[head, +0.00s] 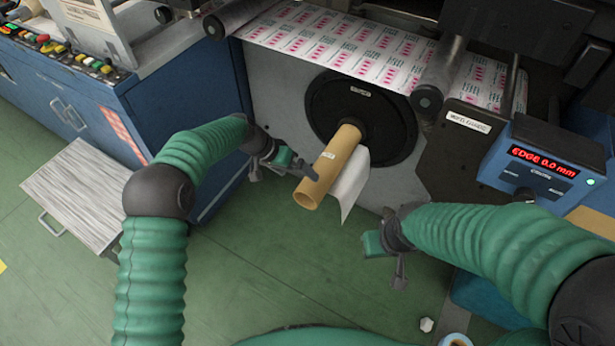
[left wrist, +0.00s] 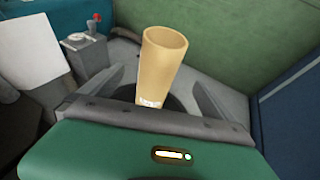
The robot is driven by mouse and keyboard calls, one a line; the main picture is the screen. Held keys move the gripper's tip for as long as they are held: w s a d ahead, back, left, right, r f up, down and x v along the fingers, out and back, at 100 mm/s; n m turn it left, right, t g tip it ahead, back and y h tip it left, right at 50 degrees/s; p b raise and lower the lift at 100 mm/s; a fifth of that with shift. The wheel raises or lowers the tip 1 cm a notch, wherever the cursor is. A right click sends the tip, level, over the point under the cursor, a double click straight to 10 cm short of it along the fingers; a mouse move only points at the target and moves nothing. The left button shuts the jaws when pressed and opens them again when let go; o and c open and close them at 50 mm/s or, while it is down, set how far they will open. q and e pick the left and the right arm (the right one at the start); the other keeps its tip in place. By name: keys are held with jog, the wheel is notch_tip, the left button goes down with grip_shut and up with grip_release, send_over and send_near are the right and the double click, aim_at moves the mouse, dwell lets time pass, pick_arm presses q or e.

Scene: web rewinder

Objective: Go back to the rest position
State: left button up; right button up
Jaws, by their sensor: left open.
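A tan cardboard core (head: 329,168) sticks out from the round black hub (head: 361,90) of the rewinder, with a white sheet (head: 351,182) hanging beside it. My left gripper (head: 284,173) is just left of the core in the head view. In the left wrist view the core (left wrist: 160,68) stands between the two spread fingers (left wrist: 152,97), with a visible gap on each side. My right gripper (head: 385,256) is low and right of the core, away from it, and its finger gap is unclear.
A printed web (head: 340,43) runs over the machine between rollers. A blue display box (head: 545,165) reading "EDGE 0.0 mm" is at right. A blue control cabinet (head: 185,95) and a low grey platform (head: 82,190) are at left. Green floor is open below the core.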

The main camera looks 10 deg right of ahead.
pick_arm(q)
jog(key=w+p+v, duration=0.1)
jog(key=v, duration=0.5)
jog(key=s+a+r+n+t+y, duration=0.1)
jog(key=s+a+n+y, duration=0.2)
jog(key=s+a, duration=0.8)
jog(key=s+a+r+n+y, duration=0.1)
jog(key=s+a+n+y, duration=0.2)
jog(key=s+a, duration=0.85)
jog(key=s+d+r+p, duration=0.1)
jog(key=s+r+p, duration=0.2)
jog(key=r+p, duration=0.8)
jog(key=s+d+r+p, duration=0.2)
jog(key=r+p, duration=0.9)
jog(key=p, duration=0.1)
jog(key=shift+s+r, duration=0.15)
jog(key=shift+s, duration=0.2)
jog(key=shift+d, duration=0.1)
